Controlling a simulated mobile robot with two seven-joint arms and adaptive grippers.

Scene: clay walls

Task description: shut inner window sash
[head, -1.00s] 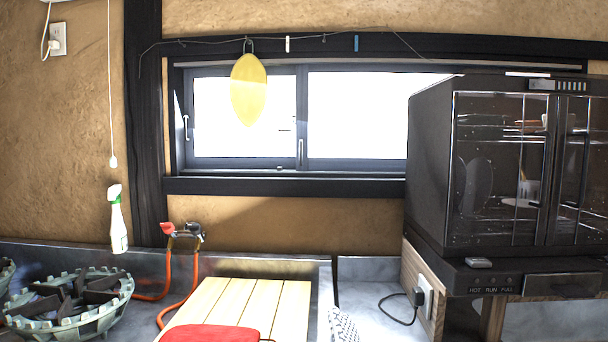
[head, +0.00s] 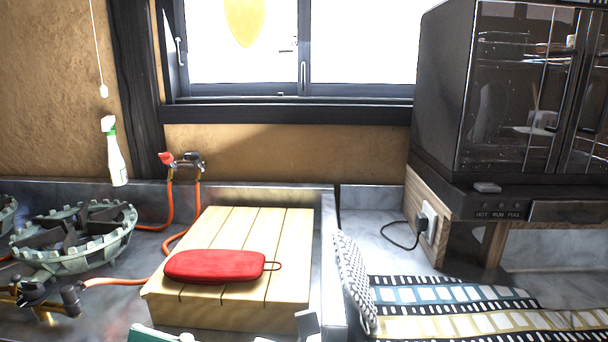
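The window (head: 290,101) is in the upper part of the head view, cut off by the top edge. Its left sash (head: 235,88) has a dark frame and bright glass. A pale handle (head: 303,72) sits on the middle upright, and another handle (head: 180,52) is at the far left edge. The right pane (head: 360,45) is bright too. I cannot tell for sure which sash is the inner one or how far it stands open. Neither of my grippers can be made out.
A wooden slatted board (head: 225,300) with a red case (head: 222,267) on it stands below the window. A burner (head: 75,238) and a spray bottle (head: 114,160) are at left. A dark glass-doored cabinet (head: 440,90) stands at right. A yellow oval (head: 245,18) hangs before the glass.

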